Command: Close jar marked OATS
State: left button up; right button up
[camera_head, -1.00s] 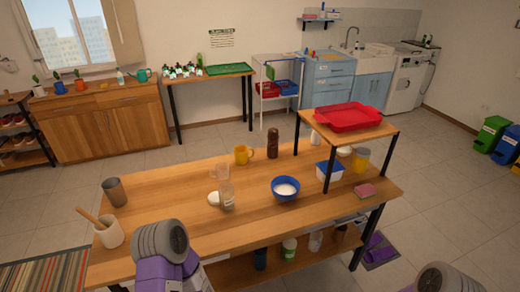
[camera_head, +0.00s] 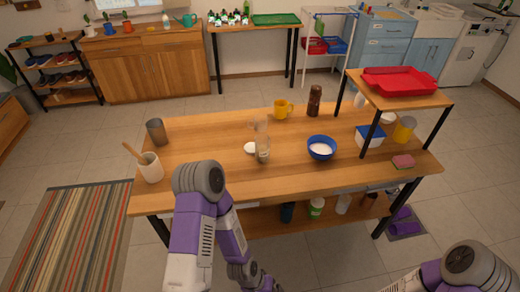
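A clear jar (camera_head: 263,150) stands upright near the middle of the wooden table (camera_head: 200,190). A small round white lid-like disc (camera_head: 250,148) lies on the table just left of it. A second clear, glass-like vessel (camera_head: 260,125) stands behind. No label is readable, so I cannot tell which vessel is marked OATS. The jar's top is hard to make out, but the disc lies apart from it. My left arm reaches up in front of the table's near edge and bends back down; its gripper is out of view. Only part of my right arm shows at bottom right, without its gripper.
A blue bowl (camera_head: 321,148) with white contents, a yellow mug (camera_head: 283,109) and a brown bottle (camera_head: 314,100) stand around the jar. A utensil pot (camera_head: 149,168) and grey cup (camera_head: 156,132) are left. A raised shelf with a red tray (camera_head: 400,81) is right.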

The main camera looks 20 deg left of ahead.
aim_at(262, 141)
jog(key=k, duration=0.6)
jog(key=u, duration=0.5)
jog(key=i, duration=1.2)
jog(key=z, duration=0.5)
